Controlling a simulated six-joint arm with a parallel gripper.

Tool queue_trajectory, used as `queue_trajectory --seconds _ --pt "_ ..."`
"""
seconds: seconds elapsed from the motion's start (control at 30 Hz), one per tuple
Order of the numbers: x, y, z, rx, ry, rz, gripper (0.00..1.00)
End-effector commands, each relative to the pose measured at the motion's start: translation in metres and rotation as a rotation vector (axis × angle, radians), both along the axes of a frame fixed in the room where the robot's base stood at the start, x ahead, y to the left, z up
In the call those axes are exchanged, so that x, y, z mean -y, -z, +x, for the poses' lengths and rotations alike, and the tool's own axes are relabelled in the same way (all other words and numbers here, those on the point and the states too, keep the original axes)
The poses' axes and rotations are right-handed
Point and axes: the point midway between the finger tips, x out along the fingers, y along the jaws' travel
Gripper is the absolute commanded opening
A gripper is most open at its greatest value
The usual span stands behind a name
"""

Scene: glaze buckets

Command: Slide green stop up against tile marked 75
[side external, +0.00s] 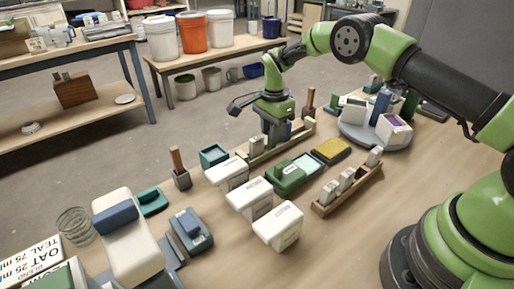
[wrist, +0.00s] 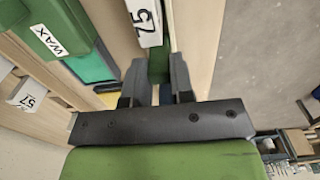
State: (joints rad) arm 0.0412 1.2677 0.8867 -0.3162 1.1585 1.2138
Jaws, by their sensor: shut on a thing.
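The tile marked 75 (wrist: 145,22) is white and stands in a wooden rail at the top of the wrist view. The green stop (wrist: 158,66) is directly below it in that view, between my two fingers. The stop's far end is close to the tile's near end; I cannot tell whether they touch. My gripper (wrist: 158,78) is shut on the green stop. In the side external view my gripper (side external: 275,138) reaches down at the long wooden rail (side external: 250,158), and it hides the stop. A white tile (side external: 256,146) stands in the rail left of the gripper.
A green box marked WAX (wrist: 50,32) lies beside the rail. A second wooden rack (side external: 322,210) holds several white tiles, including one marked 57 (wrist: 28,95). White boxes (side external: 278,226) stand in front. A round grey tray (side external: 350,136) with objects is behind right.

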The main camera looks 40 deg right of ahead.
Motion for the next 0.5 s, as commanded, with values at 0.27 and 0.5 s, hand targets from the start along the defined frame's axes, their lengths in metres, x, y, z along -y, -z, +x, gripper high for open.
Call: queue_trajectory --seconds 0.27,0.5 --pt "-0.021 0.000 0.000 0.001 -0.002 0.000 0.01" --pt "-0.038 0.000 0.000 0.002 -0.002 0.000 0.01"
